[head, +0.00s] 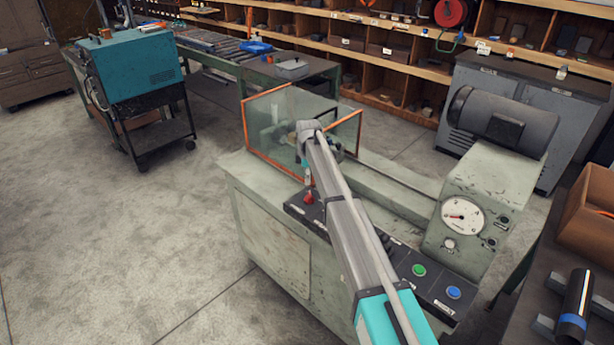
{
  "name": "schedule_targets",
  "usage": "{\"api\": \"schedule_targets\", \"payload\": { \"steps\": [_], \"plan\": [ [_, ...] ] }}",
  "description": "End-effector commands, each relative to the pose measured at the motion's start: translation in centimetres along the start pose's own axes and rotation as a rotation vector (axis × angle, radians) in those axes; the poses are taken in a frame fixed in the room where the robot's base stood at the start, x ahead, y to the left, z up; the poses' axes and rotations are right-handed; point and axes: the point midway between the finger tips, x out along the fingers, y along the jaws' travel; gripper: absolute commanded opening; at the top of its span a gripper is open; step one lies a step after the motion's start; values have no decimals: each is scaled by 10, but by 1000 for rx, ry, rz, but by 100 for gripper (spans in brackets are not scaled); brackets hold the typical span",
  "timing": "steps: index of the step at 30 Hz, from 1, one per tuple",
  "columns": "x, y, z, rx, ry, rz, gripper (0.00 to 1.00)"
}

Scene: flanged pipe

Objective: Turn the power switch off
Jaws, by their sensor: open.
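A red switch knob (308,198) stands on the dark control panel (297,209) at the front of the grey-green machine, left of my forearm. It looks like the power switch, but its label and position are too small to read. My gripper (305,170) is at the far end of my arm, just above and behind the red knob in the picture. It is small and partly hidden by my own wrist; the jaws are open. I cannot tell whether it touches the knob.
A glass guard with orange edges (271,88) stands close behind my wrist. A green button (418,270) and a blue button (454,292) are on the panel's right end. A gauge (462,216) and motor (503,120) are at right. Open floor lies left.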

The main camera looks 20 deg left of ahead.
Motion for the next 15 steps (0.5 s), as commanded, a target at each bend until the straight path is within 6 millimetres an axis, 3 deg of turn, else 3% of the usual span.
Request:
{"api": "schedule_targets", "payload": {
  "steps": [15],
  "plan": [
    [-28,0,-1,0,0,0,94]
  ]
}}
